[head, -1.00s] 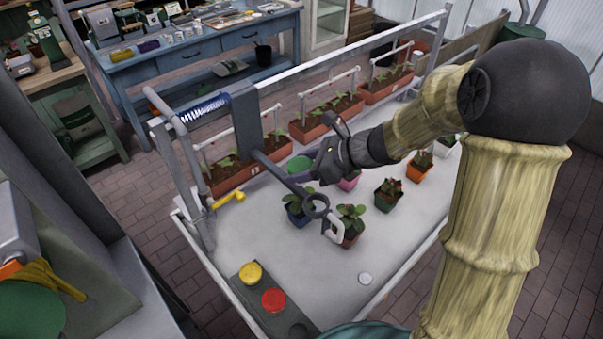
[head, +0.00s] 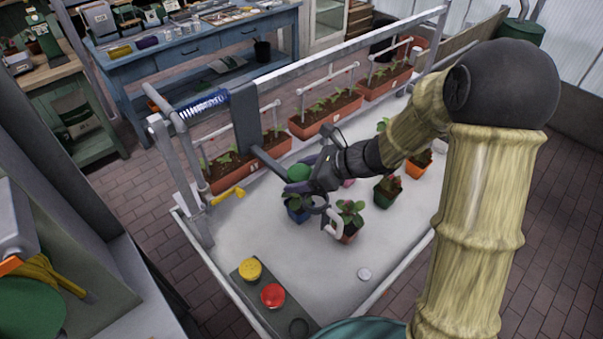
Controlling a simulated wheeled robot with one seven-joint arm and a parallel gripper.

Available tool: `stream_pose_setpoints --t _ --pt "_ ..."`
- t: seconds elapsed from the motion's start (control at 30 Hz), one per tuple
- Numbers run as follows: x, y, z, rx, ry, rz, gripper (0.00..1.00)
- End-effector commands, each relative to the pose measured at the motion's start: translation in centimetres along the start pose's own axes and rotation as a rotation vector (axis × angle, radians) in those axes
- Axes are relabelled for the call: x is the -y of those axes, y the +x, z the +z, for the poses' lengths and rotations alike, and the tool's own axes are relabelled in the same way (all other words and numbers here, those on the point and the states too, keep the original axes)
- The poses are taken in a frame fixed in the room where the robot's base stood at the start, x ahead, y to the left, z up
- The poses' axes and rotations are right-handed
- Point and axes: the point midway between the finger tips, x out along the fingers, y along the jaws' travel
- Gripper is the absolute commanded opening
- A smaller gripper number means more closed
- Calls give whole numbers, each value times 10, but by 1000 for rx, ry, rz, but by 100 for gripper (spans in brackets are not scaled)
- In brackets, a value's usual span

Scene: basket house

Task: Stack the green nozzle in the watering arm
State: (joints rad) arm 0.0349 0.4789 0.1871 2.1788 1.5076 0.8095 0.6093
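The green nozzle (head: 299,172) is a round green piece at the tip of my gripper (head: 306,181). My gripper appears shut on it, though the fingers are small and partly hidden. The watering arm (head: 247,115) hangs from the rail as a dark grey plate. A dark bar runs from the plate toward the front and ends in a ring and a white hooked end (head: 336,227). The nozzle and gripper are above and just behind the ring, covering part of the bar and ring. I cannot tell whether nozzle and ring touch.
A dark holder at the table's front left carries a yellow nozzle (head: 250,268), a red nozzle (head: 273,296) and an empty round slot (head: 298,327). Small potted plants (head: 387,191) stand around the gripper. Planter boxes (head: 325,117) line the back.

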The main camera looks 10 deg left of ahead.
Motion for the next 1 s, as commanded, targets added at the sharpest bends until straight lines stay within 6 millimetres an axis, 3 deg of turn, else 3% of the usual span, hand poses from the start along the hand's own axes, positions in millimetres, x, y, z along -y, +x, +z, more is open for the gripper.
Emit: stream_pose_setpoints --t 0.47,1.0 --pt "1 -6 2 1 -1 -3 77" --pt "1 -102 1 1 -1 -5 77"
